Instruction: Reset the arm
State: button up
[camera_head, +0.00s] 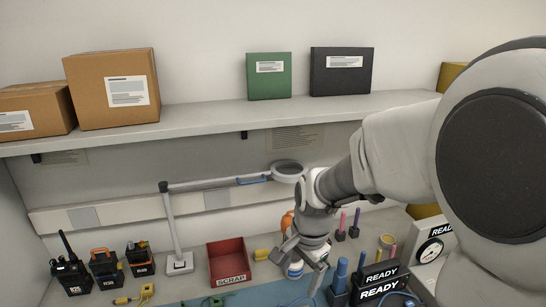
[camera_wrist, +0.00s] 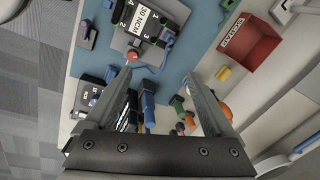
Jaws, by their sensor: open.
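My arm reaches in from the right in the head view and bends down over the bench. My gripper (camera_head: 302,262) hangs above the bench, to the right of the red SCRAP bin (camera_head: 230,262). In the wrist view my gripper (camera_wrist: 160,95) shows two grey fingers spread wide apart. It is open and nothing is held between the fingers. Bench items show beyond and between the fingers. The head view hides part of the bench behind my arm.
Several radios (camera_head: 105,265) stand at the left. A magnifier lamp (camera_head: 288,170) rises behind my gripper. Black READY holders (camera_head: 380,275) stand close on the right. A shelf (camera_head: 220,118) with boxes runs above. In the wrist view, a device labelled 30 NCM (camera_wrist: 147,25) sits on a blue mat (camera_wrist: 200,45).

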jog(key=s+d+r+n+t, duration=0.2)
jog(key=s+d+r+n, duration=0.2)
jog(key=s, duration=0.4)
jog(key=s+d+r+n+t, duration=0.2)
jog(key=s+d+r+n, duration=0.2)
jog(key=r, duration=0.5)
jog(key=s+n, duration=0.2)
jog(key=s, duration=0.1)
jog(key=shift+s+d+h, duration=0.2)
jog(key=shift+s+h, duration=0.15)
jog(key=shift+h, duration=0.05)
jog(key=shift+d, duration=0.15)
